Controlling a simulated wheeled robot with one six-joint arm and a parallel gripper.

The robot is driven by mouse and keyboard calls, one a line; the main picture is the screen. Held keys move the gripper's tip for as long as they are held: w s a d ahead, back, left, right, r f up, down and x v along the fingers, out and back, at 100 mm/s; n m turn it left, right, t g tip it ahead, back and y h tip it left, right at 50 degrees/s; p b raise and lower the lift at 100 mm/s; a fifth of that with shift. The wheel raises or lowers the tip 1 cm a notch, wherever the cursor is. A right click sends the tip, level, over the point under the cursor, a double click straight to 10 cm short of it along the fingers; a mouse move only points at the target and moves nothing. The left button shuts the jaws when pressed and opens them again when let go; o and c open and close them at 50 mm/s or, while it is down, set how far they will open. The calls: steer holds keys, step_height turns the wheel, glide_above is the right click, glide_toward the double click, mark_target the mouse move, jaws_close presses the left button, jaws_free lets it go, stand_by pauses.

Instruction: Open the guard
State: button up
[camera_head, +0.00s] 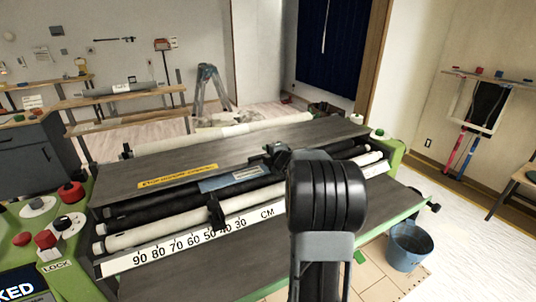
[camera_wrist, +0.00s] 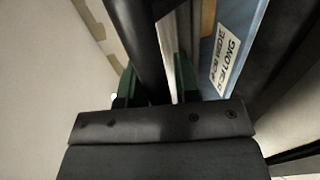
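The pasting machine has a wide dark grey panel (camera_head: 290,142) with a yellow label strip (camera_head: 178,177) along its front; it looks like the guard and lies flat over the machine. My gripper (camera_head: 276,153) is at the panel's front edge, partly hidden behind my own wrist. In the wrist view, the green fingertips (camera_wrist: 157,80) stand apart on both sides of a black bar (camera_wrist: 143,50). A light gap shows between the bar and the right fingertip, so the gripper looks open around it. A blue labelled plate (camera_head: 235,178) lies just left of the gripper; it also shows in the wrist view (camera_wrist: 238,25).
Rollers and a white centimetre scale (camera_head: 205,233) run along the machine's front. Red knobs (camera_head: 70,193) sit on its left green end. A blue bucket (camera_head: 408,246) stands on the floor at right. A stepladder (camera_head: 210,88) and workbench (camera_head: 125,92) are behind.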

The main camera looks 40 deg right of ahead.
jaws_close()
stand_by(0.3)
